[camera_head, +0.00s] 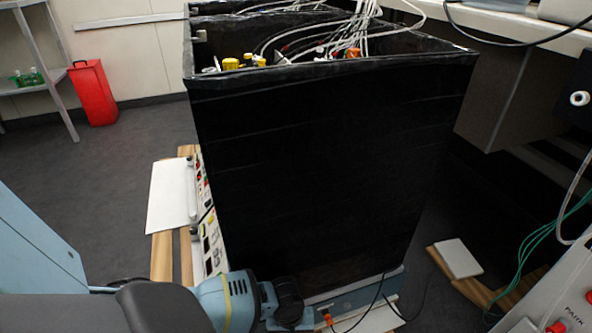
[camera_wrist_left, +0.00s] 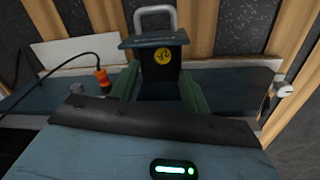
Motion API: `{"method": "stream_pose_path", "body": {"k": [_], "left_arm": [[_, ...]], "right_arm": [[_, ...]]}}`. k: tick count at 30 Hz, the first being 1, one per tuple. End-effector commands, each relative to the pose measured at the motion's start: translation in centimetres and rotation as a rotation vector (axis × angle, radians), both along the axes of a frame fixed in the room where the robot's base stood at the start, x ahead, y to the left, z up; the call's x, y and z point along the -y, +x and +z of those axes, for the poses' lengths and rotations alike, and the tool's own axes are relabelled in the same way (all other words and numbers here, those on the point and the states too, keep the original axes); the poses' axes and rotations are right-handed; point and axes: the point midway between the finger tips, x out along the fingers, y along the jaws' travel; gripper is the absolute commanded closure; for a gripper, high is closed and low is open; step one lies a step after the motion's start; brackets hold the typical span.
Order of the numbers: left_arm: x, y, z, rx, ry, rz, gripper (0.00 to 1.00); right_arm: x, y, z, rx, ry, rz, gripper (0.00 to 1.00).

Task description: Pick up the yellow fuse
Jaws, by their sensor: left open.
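I cannot surely pick out the yellow fuse. In the left wrist view, a round yellow disc with a dark mark (camera_wrist_left: 163,56) shows on a dark block between the fingers of my left gripper (camera_wrist_left: 158,78). Whether it is a fuse or a label, I cannot tell. The fingers are open, one on each side of the block; contact is unclear. In the head view my left arm reaches in at the bottom, with the gripper low at the front of the black box (camera_head: 330,175). Small yellow parts (camera_head: 230,63) also show inside the box's top. My right gripper is not in view.
An orange cable plug (camera_wrist_left: 102,78) sits left of my left gripper. A grey handle (camera_wrist_left: 155,18) stands beyond it. A white control panel (camera_head: 207,235) runs along the box's left side. A red container (camera_head: 92,93) stands at the back left. Grey floor (camera_head: 110,150) is clear there.

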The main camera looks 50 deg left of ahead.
Motion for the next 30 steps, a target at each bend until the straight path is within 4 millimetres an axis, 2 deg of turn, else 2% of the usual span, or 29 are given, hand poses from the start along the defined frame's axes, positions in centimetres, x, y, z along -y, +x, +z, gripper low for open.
{"method": "stream_pose_path", "body": {"k": [13,22,30], "left_arm": [[0.1,0.1,-4.7,-0.002,0.001,-0.001,0.53],[0.2,0.2,-5.0,0.0,0.0,0.0,0.53],[0.2,0.1,-5.0,0.0,0.0,-0.001,0.88]], "right_arm": [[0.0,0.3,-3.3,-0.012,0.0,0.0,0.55],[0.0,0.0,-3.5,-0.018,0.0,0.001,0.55],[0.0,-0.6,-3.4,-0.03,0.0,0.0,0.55]]}}
